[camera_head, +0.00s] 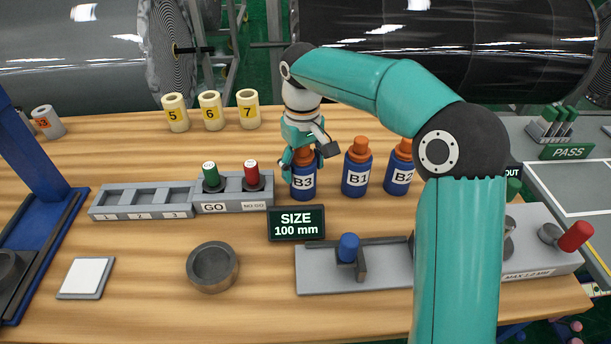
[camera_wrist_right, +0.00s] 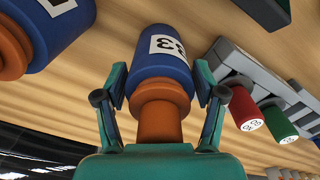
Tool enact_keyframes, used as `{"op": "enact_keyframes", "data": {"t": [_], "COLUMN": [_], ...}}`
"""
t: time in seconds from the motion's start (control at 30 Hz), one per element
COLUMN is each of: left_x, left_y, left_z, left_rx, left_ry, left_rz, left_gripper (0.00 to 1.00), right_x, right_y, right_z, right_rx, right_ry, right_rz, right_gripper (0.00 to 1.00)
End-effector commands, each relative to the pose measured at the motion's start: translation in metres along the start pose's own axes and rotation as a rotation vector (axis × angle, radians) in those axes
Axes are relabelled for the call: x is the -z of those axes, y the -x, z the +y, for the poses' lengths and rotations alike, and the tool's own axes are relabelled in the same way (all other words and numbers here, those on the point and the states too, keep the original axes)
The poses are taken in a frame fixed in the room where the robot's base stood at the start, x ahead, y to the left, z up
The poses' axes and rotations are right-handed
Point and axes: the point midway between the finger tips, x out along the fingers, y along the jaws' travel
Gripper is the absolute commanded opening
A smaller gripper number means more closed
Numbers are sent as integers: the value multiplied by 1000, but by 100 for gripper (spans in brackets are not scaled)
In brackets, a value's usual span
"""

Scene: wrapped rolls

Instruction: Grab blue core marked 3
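The blue core marked B3 (camera_head: 303,184), with an orange neck and a white label, stands upright on the wooden table in the head view. In the right wrist view the B3 core (camera_wrist_right: 160,62) lies between my fingers. My right gripper (camera_head: 303,163) reaches down over its top; the wrist view shows the gripper (camera_wrist_right: 160,88) with one finger on each side of the core. Clear gaps show beside the orange neck (camera_wrist_right: 160,122), and the fingertips are close to the blue body without visible grip. My left gripper is not in view.
Blue cores B1 (camera_head: 356,178) and B2 (camera_head: 399,175) stand close to the right. The GO/NO GO gauge block (camera_head: 232,203) is close on the left. The SIZE sign (camera_head: 296,223) stands in front. Cream cores (camera_head: 210,111) stand behind left.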

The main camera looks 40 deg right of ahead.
Motion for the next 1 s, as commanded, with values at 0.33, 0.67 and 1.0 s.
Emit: {"op": "enact_keyframes", "data": {"t": [0.33,0.67,1.0], "left_x": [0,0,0], "left_y": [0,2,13], "left_z": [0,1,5], "left_rx": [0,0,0], "left_ry": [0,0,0], "left_rz": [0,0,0], "left_gripper": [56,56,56], "right_x": [0,0,0], "right_y": [1,7,61], "right_z": [1,1,1], "right_rx": [0,0,0], "right_ry": [-1,-2,-3], "right_rz": [1,1,6], "right_gripper": [20,20,20]}}
